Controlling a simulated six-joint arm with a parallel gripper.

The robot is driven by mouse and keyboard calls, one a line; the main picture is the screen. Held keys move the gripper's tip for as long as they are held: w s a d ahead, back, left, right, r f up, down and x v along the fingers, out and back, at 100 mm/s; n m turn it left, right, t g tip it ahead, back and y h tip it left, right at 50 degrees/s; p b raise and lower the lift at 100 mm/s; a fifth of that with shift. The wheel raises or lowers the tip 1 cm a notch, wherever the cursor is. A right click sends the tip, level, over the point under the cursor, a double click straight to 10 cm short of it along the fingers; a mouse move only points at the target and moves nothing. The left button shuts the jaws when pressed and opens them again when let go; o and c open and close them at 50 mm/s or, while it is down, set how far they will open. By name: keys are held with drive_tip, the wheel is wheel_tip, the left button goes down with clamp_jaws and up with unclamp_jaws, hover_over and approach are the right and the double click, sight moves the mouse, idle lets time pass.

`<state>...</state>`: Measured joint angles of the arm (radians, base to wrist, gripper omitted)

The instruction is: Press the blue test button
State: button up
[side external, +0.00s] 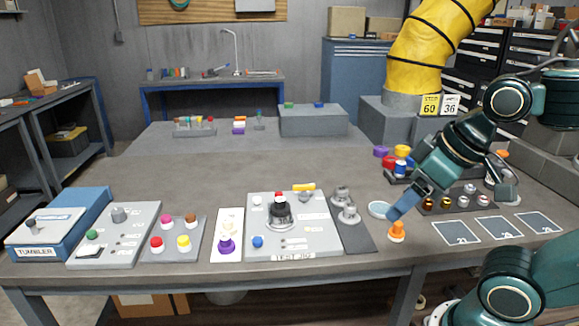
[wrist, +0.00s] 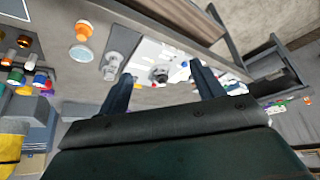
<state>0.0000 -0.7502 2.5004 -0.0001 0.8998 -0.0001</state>
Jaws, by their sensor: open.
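The blue test button (side external: 257,242) is a small blue dome at the lower left of the white test jig panel (side external: 320,246), near the front of the table. In the wrist view the panel (wrist: 178,52) shows beyond my fingers, and a small blue spot at its right may be the button. My gripper (side external: 393,214) is to the right of the jig, above the table by the orange and white piece (side external: 397,232), apart from the button. In the wrist view my gripper (wrist: 162,85) is open, with nothing between its two fingers.
Grey knobs on a dark plate (side external: 352,238) stand between my gripper and the jig. A white strip with a purple knob (side external: 227,244) lies left of the jig. A round pale dish (side external: 379,209) is beside my gripper. The table's middle is clear.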

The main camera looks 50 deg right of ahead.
clamp_jaws()
idle(1.4)
